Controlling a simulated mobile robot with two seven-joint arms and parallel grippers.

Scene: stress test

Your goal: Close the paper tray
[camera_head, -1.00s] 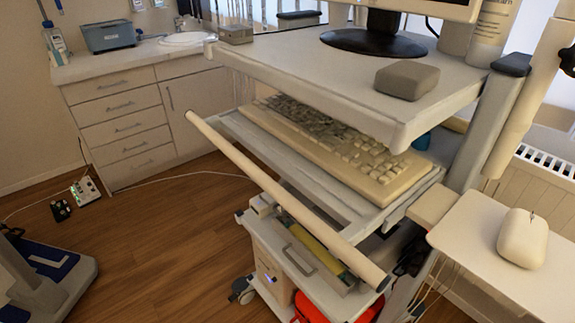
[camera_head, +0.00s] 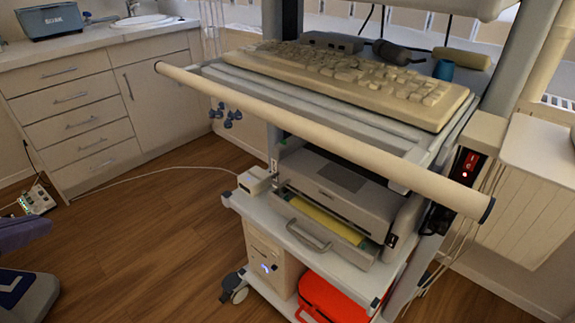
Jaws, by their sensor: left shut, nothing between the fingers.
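The paper tray (camera_head: 318,222) belongs to a grey printer (camera_head: 340,190) on the cart's lower shelf. It sticks out at the front of the printer, with a yellow strip showing in it and a grey handle (camera_head: 308,237) on its front. A smooth bluish-grey part at the left edge looks like my left gripper (camera_head: 38,229); its fingers are hard to make out. It is shut and empty, well left of the printer and apart from it. My right gripper is not in view.
A keyboard shelf with a long cream front bar (camera_head: 320,135) overhangs the printer. A small white box (camera_head: 254,181) stands left of the tray. A computer case (camera_head: 268,255) and a red bag (camera_head: 330,300) are below. The wooden floor (camera_head: 150,250) left of the cart is mostly clear.

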